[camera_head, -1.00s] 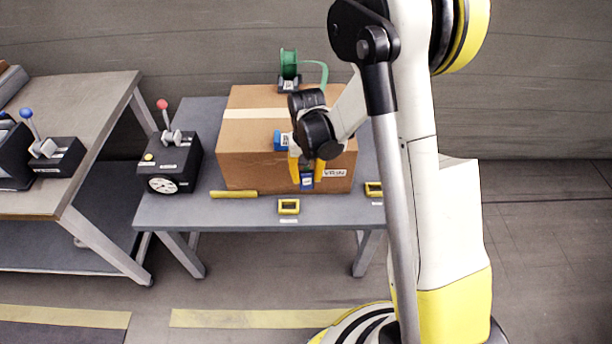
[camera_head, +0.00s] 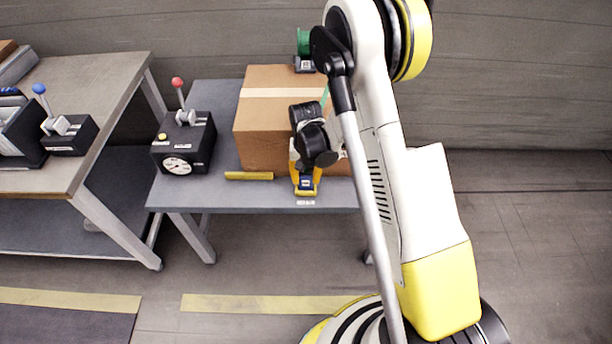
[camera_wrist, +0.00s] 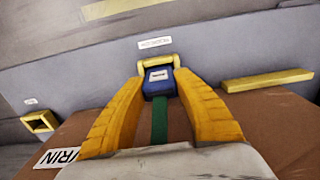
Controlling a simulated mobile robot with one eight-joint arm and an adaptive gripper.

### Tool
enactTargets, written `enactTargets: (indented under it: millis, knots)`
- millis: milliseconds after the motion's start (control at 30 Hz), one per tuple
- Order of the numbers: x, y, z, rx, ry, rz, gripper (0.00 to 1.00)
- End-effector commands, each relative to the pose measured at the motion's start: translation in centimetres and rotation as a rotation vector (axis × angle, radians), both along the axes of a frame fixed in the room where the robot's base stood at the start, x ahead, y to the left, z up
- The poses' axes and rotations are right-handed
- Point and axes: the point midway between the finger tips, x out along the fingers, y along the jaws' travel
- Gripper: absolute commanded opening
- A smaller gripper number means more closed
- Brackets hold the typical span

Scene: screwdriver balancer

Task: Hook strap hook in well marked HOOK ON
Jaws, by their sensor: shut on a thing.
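My gripper (camera_head: 306,184) is shut on the blue strap hook (camera_wrist: 158,84), low at the table's front edge. In the wrist view my gripper (camera_wrist: 159,90) has a yellow finger on each side of the hook. The green strap (camera_wrist: 160,122) runs back from the hook over the box. The hook's far end meets a yellow-framed well (camera_wrist: 157,62); I cannot tell how deep it sits. The well also shows in the head view (camera_head: 306,193). A small white label (camera_wrist: 154,42) lies beyond it, its text too small to read surely.
A cardboard box (camera_head: 262,130) stands close behind the hook on the grey table (camera_head: 215,187). A yellow bar (camera_wrist: 267,80) lies beside it. Another yellow-framed well (camera_wrist: 40,121) is at the wrist view's left. The green strap reel (camera_head: 303,43) is behind the box. A black lever device (camera_head: 184,145) stands left.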

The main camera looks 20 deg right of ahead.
Motion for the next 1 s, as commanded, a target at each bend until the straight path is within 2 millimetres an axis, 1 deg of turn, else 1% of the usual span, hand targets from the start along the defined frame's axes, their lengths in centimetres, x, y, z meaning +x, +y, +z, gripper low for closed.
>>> enactTargets:
  millis: [467,1000]
  knots:
    - [0.01,0.00,0.01,0.000,0.000,0.000,0.00]
    - [0.01,0.00,-0.85,0.000,0.000,0.000,0.00]
